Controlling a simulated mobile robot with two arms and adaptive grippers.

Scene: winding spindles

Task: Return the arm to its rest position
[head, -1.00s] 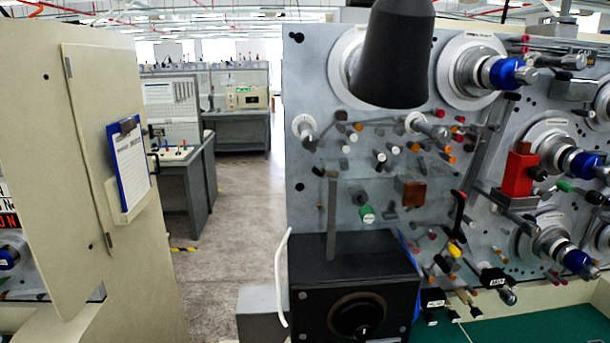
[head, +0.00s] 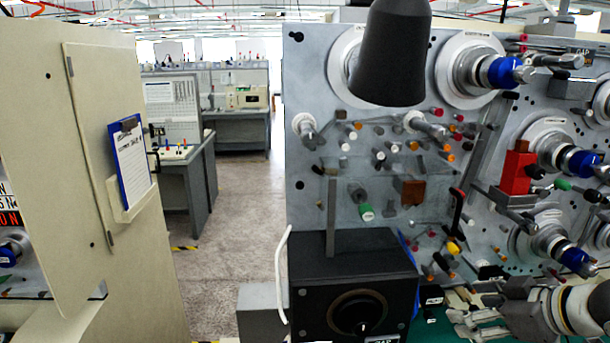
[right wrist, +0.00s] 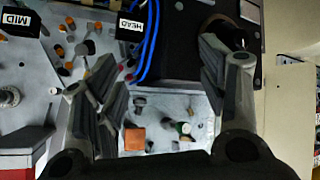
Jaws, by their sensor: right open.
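My right gripper (head: 458,312) is at the lower right of the head view, in front of the base of the grey machine panel (head: 310,215). Its pale fingers point left and stand apart with nothing between them. In the right wrist view, the two dark fingers of the right gripper (right wrist: 158,85) are spread wide, and the panel with its pegs shows between and beyond them. My left gripper is not in view. Silver spindles with blue collars (head: 505,72) stand on the panel.
A black box with a round knob (head: 350,265) stands left of the right gripper. A dark cone (head: 392,60) is above. A red block (head: 517,172) is on the panel. A cream cabinet door (head: 90,150) stands left, with open floor (head: 235,215) between.

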